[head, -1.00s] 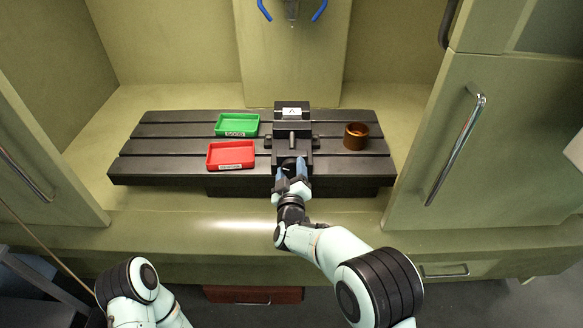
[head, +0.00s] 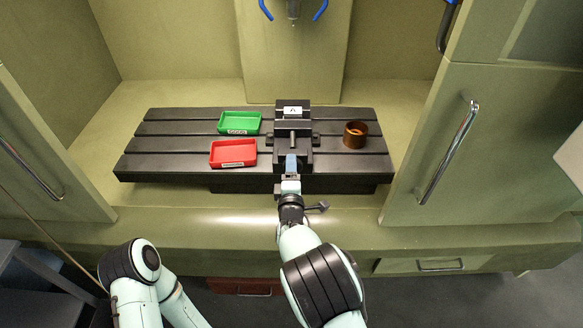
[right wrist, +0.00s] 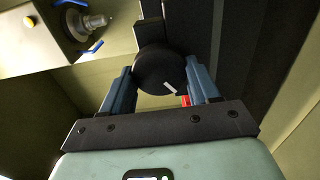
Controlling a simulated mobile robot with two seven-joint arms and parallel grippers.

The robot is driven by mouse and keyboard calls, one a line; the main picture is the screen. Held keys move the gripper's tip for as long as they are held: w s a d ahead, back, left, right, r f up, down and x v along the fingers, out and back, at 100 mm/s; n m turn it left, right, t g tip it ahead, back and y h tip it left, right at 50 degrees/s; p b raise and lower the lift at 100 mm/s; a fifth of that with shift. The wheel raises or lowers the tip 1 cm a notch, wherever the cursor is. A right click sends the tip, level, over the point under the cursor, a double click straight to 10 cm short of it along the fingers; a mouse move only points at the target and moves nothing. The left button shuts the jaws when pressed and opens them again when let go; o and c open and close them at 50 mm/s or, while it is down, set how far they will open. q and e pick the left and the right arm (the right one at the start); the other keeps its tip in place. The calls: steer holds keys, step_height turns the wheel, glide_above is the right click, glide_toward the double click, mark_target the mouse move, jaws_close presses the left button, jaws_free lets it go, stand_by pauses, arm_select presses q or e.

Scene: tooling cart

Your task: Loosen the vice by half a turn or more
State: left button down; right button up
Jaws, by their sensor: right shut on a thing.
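The black vice (head: 293,124) stands on the slotted table, its screw end facing me. My right gripper (head: 291,160) is at the front of the vice, its fingers seen edge-on in the head view. In the right wrist view the two blue-grey fingers (right wrist: 160,82) are shut on the round black vice knob (right wrist: 158,68), one on each side. A white mark shows on the knob's face, toward its lower right. In the head view the gripper hides the knob. My left arm is at the lower left; its gripper is out of view.
The slotted black table (head: 160,160) carries a green tray (head: 239,123) and a red tray (head: 233,153) left of the vice, and a brown cup-like ring (head: 356,135) to its right. A spindle with blue handles (head: 293,10) hangs above. An open door (head: 460,150) stands at right.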

arm_select(q)
steer(key=shift+w+r+p, duration=0.3)
steer(key=shift+w+r, duration=0.1)
steer(key=shift+r, duration=0.1)
arm_select(e)
steer(key=shift+n, duration=6)
steer(key=shift+d, duration=0.1)
steer(key=o, duration=1.1)
steer(key=shift+f, duration=0.1)
steer(key=shift+c, duration=0.2)
